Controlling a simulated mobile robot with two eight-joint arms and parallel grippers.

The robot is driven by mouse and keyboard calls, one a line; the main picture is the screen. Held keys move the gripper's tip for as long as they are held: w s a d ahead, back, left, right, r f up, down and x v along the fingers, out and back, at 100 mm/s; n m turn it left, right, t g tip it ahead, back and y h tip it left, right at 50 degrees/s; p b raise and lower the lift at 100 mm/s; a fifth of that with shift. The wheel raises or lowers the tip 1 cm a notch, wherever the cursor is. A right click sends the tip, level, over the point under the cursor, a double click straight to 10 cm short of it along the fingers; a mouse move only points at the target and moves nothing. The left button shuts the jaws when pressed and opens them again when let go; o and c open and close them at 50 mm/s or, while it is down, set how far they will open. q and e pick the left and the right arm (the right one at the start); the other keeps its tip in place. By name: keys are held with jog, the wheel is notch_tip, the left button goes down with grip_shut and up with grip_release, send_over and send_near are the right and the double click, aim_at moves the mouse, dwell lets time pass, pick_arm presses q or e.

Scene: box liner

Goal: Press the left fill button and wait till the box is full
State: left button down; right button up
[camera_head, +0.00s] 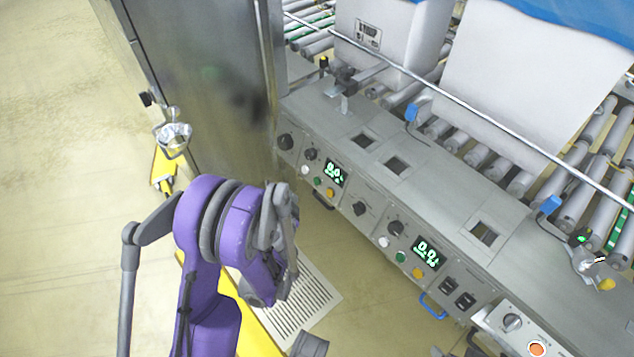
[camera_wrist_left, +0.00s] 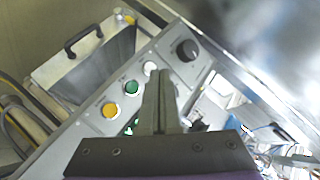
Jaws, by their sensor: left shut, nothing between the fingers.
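My left gripper (camera_wrist_left: 160,75) is shut and empty in the left wrist view, its fingers just over a panel. A white button (camera_wrist_left: 150,68) is beside the fingertips; I cannot tell whether they touch. A green button (camera_wrist_left: 131,87) and a yellow button (camera_wrist_left: 110,110) are next to it. In the head view, the left panel has white (camera_head: 305,170), green (camera_head: 317,181) and yellow (camera_head: 330,193) buttons and a lit display (camera_head: 335,173). The purple left arm stands left of this panel. Two pale boxes, left (camera_head: 390,40) and right (camera_head: 510,85), stand behind the panels. My right gripper is not in view.
A second panel to the right has another lit display (camera_head: 428,252) and buttons. A tall metal cabinet (camera_head: 205,75) stands at the left. Rollers (camera_head: 480,155) and a metal rail (camera_head: 480,110) run behind the panels. Open floor (camera_head: 60,200) lies at the left.

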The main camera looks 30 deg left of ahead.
aim_at(317, 181)
pick_arm(q)
jog(key=shift+w, duration=0.1)
jog(key=w+d+f, duration=0.3)
jog(key=w, duration=0.4)
jog(key=shift+w, duration=0.25)
jog(key=shift+w+d, duration=0.1)
jog(key=shift+d, duration=0.05)
dwell(1.9)
jog(key=shift+w+d+f, duration=0.1)
jog(key=shift+w, duration=0.2)
jog(key=shift+w+d+f, duration=0.1)
jog(key=shift+w+d, duration=0.05)
jog(key=shift+w, duration=0.15)
dwell(0.6)
dwell(0.9)
jog(key=shift+s+a+r, duration=0.25)
jog(key=shift+s+a, duration=0.05)
jog(key=shift+s, duration=0.4)
